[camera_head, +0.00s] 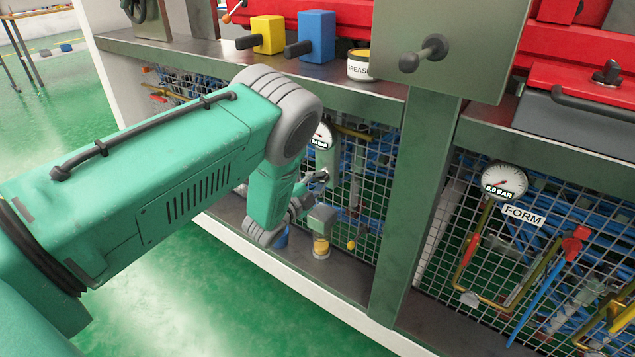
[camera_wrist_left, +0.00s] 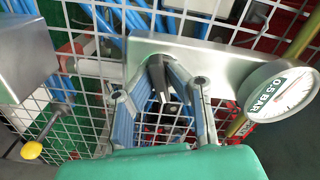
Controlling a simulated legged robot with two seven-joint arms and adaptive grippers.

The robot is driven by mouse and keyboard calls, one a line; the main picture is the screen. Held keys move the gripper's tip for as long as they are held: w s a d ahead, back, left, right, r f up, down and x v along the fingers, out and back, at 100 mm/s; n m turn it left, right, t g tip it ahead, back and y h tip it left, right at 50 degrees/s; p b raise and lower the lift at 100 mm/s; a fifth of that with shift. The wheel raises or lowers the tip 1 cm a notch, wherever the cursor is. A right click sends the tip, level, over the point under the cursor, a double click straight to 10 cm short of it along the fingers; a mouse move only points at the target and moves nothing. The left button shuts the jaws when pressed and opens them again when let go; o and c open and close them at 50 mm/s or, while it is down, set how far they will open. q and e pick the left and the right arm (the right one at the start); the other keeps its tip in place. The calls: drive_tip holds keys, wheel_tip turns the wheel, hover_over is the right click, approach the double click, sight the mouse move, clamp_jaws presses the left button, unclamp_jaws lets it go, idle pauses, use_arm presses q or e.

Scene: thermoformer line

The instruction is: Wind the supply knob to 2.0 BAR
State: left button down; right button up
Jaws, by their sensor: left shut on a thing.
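My left gripper (camera_head: 314,188) reaches down in front of the mesh behind the bench's lower opening. In the left wrist view its fingers (camera_wrist_left: 165,95) are shut around a dark knob (camera_wrist_left: 157,78) on a grey metal plate. The knob is mostly hidden between the fingers, and no label on it can be read. A round white gauge (camera_wrist_left: 280,91) beside the plate reads 0.5 BAR. The same gauge (camera_head: 321,137) shows in the head view just above my gripper, partly covered by my wrist. My right gripper is in neither view.
A grey box (camera_head: 322,218) and a yellow-ended lever (camera_wrist_left: 33,149) are close beside my gripper. A green post (camera_head: 415,200) stands to the right, then a gauge (camera_head: 504,181) reading 0.0 BAR above a FORM tag (camera_head: 523,214). The bench shelf (camera_head: 350,80) overhangs the gripper.

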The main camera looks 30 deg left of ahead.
use_arm(q)
drive_tip(key=shift+s+f, duration=0.15)
drive_tip(key=shift+f, duration=0.1)
drive_tip(key=m, duration=0.3)
drive_tip(key=shift+d+f+b, duration=0.15)
drive_tip(key=shift+b, duration=0.25)
drive_tip(key=shift+m, duration=0.9)
drive_tip(key=m+b, duration=0.1)
drive_tip(key=m, duration=0.2)
drive_tip(key=shift+b, duration=0.35)
drive_tip(key=shift+m, duration=0.9)
